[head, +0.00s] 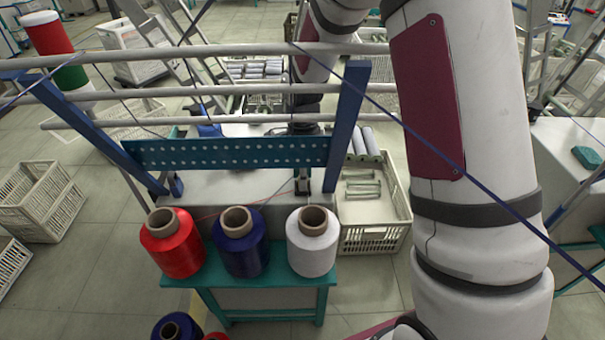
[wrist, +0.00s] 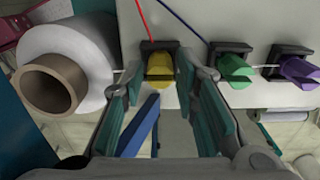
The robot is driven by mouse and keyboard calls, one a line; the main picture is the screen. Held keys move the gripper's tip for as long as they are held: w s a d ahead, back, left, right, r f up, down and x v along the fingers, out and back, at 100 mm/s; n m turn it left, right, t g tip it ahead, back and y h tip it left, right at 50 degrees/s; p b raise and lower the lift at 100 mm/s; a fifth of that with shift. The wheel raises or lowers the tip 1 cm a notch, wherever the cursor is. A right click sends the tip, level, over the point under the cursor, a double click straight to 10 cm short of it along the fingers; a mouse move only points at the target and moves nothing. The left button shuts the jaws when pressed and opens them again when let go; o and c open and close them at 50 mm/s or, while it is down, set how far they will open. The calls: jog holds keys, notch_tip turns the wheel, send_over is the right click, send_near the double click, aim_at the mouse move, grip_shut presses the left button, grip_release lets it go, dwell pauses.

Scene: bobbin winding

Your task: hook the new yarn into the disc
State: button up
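A yellow disc piece (wrist: 160,72) sits in a dark bracket on the pale machine top in the wrist view. A green piece (wrist: 233,68) and a purple piece (wrist: 300,70) sit in like brackets to its right. My gripper (wrist: 160,88) is open, its teal-padded fingers on either side of the yellow piece, with no yarn visible between the pads. A red yarn (wrist: 145,22) runs to the yellow piece's bracket and a dark blue yarn (wrist: 186,20) toward the green one. A white yarn spool (wrist: 75,50) with a brown core is at left. I cannot tell which yarn is the new one.
Red (head: 174,255), blue (head: 243,256) and white spools stand on a teal shelf (head: 275,280). A perforated teal bar (head: 230,152) and pale rails (head: 200,91) cross in front of the machine. A crate (head: 372,237) of tubes stands to the right.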

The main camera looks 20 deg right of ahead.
grip_shut()
jog(key=shift+r, duration=0.15)
jog(key=shift+r+p, duration=0.6)
jog(key=shift+r, duration=1.5)
